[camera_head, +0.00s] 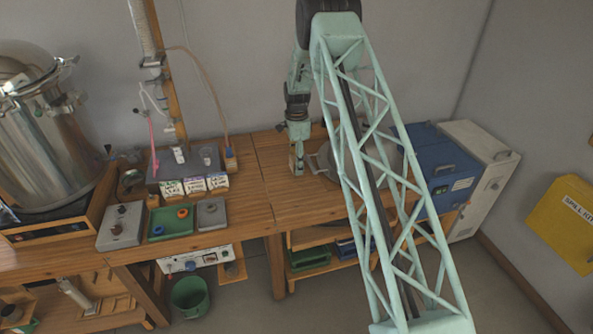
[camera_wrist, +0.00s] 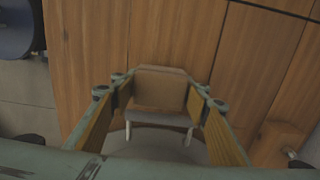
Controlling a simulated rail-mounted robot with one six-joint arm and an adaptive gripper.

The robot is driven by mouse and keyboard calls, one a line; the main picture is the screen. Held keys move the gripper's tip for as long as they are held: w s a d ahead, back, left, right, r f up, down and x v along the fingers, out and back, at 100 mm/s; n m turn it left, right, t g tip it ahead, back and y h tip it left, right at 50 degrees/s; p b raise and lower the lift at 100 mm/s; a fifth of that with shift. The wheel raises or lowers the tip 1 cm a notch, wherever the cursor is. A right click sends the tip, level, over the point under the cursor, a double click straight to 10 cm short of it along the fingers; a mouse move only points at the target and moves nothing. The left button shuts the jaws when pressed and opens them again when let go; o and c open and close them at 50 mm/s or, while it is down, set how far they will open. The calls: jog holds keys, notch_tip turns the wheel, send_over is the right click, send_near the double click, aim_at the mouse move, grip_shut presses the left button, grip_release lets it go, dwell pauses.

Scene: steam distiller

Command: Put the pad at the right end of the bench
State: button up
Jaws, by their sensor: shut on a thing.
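The pad (camera_wrist: 160,88) is a flat brown piece between my fingertips in the wrist view. My gripper (camera_wrist: 158,96) is shut on it, one finger at each side. In the head view my gripper (camera_head: 297,168) points down just above the wooden bench (camera_head: 256,215), left of a grey metal vessel (camera_head: 322,160). The pad is too small to make out clearly there. In the wrist view the vessel's pale side handle (camera_wrist: 158,119) shows just below the pad; I cannot tell whether they touch.
A blue box (camera_head: 440,160) and a white cabinet (camera_head: 485,170) stand to the right. Small label boxes (camera_head: 194,185), a green tray (camera_head: 170,222) and a large steel pot (camera_head: 45,130) are to the left. Bare bench lies in front of my gripper.

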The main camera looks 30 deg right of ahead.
jog(key=shift+w+d, duration=0.15)
jog(key=shift+w, duration=0.05)
jog(key=shift+f, duration=0.15)
jog(key=shift+f, duration=1.6)
jog(key=shift+f, duration=0.2)
jog(key=o, duration=0.9)
jog(key=shift+c, duration=0.2)
jog(key=shift+r, duration=0.25)
jog(key=shift+r, duration=5.95)
